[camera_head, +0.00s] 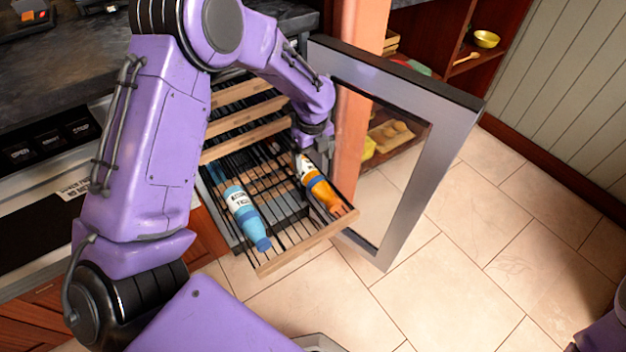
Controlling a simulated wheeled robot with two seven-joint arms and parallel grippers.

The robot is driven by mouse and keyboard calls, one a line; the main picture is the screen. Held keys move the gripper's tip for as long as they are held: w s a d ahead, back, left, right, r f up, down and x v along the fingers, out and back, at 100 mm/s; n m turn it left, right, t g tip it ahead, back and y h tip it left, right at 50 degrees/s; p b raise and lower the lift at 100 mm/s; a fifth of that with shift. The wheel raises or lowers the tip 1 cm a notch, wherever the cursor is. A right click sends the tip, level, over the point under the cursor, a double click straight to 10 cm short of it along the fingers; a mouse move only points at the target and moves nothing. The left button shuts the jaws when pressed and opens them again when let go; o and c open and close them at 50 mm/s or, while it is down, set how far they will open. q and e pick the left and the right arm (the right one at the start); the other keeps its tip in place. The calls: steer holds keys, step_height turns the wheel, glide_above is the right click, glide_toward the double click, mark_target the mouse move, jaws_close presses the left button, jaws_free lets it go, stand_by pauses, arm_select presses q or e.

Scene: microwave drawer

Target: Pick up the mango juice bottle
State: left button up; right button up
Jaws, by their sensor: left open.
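An orange bottle with a white and blue label, which looks like the mango juice bottle (322,189), lies on the right side of a pulled-out wire rack with a wooden front edge (308,243). A blue bottle (243,214) lies on the left side of the same rack. My left gripper (308,157) is open at the back end of the orange bottle, pointing down. Its fingertips are small and partly hidden, so I cannot tell whether they touch the bottle. My right gripper is not in view.
The cooler's glass door (410,150) stands wide open just right of the rack. More wooden-fronted racks (245,140) sit above and behind it. A shelf with a yellow bowl (486,39) is at the back right. The tiled floor (450,290) in front is clear.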

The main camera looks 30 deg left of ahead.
mark_target(312, 172)
arm_select(q)
steer(key=f, duration=0.2)
steer(key=f+b, duration=0.1)
steer(key=f, duration=0.3)
steer(key=shift+s+f, duration=0.25)
steer(key=shift+f, duration=0.1)
steer(key=shift+r, duration=0.1)
steer(key=c, duration=1.4)
